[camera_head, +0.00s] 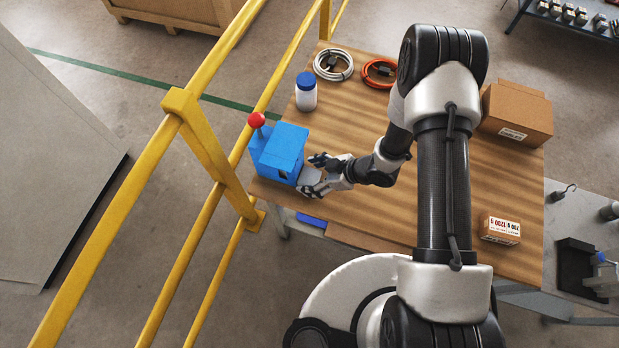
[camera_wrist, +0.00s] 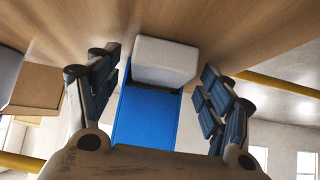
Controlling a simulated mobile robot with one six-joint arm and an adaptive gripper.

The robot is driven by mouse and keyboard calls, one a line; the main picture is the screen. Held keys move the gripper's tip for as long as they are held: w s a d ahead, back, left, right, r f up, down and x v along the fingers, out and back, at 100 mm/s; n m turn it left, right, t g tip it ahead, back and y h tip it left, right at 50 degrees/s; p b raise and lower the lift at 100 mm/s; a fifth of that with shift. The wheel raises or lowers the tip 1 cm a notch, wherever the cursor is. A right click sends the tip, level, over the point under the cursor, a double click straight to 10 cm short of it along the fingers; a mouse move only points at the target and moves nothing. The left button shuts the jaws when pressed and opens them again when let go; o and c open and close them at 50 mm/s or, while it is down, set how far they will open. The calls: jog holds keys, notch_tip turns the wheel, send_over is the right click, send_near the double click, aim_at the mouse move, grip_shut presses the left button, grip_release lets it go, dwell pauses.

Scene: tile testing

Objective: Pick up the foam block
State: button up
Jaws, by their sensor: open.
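A pale, whitish block with rounded edges, apparently the foam block (camera_wrist: 166,60), sits between my fingers in the wrist view. It lies against the wooden surface, with the front of a blue machine (camera_wrist: 146,118) right beyond it. My gripper (camera_head: 307,175) is open at the table's left edge, with its fingers spread on either side of the block. A gap shows beside the block on both sides. In the head view the blue machine (camera_head: 283,148) with a red knob stands just left of my fingers, and the block is hard to tell from the pale gripper parts.
The wooden table (camera_head: 350,115) holds a white bottle with a blue lid (camera_head: 306,95), a white cable coil (camera_head: 333,64), an orange coil (camera_head: 379,72), a cardboard box (camera_head: 517,112) and a small carton (camera_head: 499,229). Yellow railing (camera_head: 210,150) runs close along the left.

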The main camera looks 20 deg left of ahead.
jog(key=shift+c, duration=0.5)
jog(key=c, duration=0.7)
jog(key=shift+r, duration=0.1)
